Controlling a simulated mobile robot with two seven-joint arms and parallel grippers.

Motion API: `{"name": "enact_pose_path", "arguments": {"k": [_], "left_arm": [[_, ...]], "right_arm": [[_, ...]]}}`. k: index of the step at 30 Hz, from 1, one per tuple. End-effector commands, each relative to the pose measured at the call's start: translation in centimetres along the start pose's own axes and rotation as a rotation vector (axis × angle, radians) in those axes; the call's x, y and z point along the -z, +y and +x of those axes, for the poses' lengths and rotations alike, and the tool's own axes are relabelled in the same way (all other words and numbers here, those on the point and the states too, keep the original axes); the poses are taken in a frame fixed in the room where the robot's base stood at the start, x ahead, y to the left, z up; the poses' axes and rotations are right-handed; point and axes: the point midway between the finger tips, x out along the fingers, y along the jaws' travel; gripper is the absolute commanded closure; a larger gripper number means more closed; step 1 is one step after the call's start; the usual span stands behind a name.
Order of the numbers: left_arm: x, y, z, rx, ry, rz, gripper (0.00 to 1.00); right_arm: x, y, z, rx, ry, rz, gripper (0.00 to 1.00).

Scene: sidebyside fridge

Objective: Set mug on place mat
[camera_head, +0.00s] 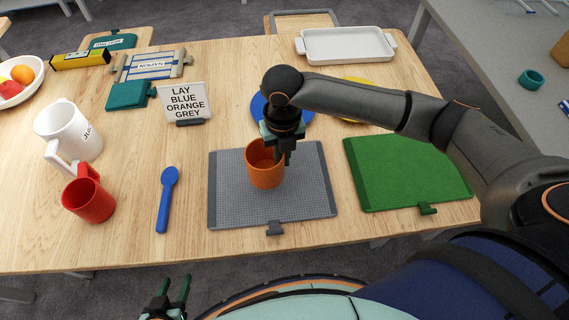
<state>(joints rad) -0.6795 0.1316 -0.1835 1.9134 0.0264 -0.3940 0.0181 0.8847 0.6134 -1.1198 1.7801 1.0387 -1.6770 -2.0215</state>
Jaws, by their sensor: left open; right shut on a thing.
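An orange mug (264,172) is at the grey place mat (309,200), over its upper middle. I cannot tell whether its base touches the mat. My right gripper (283,152) is shut on the mug's right rear side, and its fingers partly hide the rim. A green place mat (408,170) lies to the right of the grey one and is bare. A red mug (88,200) stands on the table at the left. My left gripper (166,300) is open and empty, low in front of the table edge.
A blue spoon (165,199) lies left of the grey mat. A sign (184,102) reads "LAY BLUE ORANGE GREY". A white jug (68,130), a blue plate (258,106), a yellow plate (357,84), a white tray (345,45) and a fruit bowl (20,86) stand around.

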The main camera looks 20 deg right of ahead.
Motion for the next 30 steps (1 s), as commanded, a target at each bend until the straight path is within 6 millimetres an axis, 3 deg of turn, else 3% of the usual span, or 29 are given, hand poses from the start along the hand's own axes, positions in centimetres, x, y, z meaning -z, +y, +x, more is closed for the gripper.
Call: {"name": "enact_pose_path", "arguments": {"k": [3, 9, 20, 21, 27, 30], "left_arm": [[-0.1, 0.0, 0.1, 0.000, 0.000, 0.000, 0.50], [-0.2, 0.0, 0.2, 0.000, 0.000, 0.000, 0.50], [-0.1, 0.0, 0.1, -0.001, 0.000, 0.000, 0.50], [-0.1, 0.0, 0.2, -0.001, 0.000, 0.000, 0.50], [-0.1, 0.0, 0.2, -0.001, 0.001, 0.000, 0.50], [-0.1, 0.0, 0.2, -0.001, 0.001, 0.000, 0.50]], "right_arm": [[-0.4, -0.9, 1.1, 0.003, 0.001, 0.005, 1.00], [-0.3, -0.6, 3.8, 0.000, 0.001, 0.001, 1.00], [-0.3, -0.7, 4.1, 0.001, -0.001, 0.001, 1.00], [-0.3, -0.7, 4.1, 0.002, 0.000, 0.001, 0.88], [-0.3, -0.7, 4.1, 0.002, 0.000, 0.001, 0.66], [-0.3, -0.7, 4.1, 0.002, 0.000, 0.001, 0.63]]}}
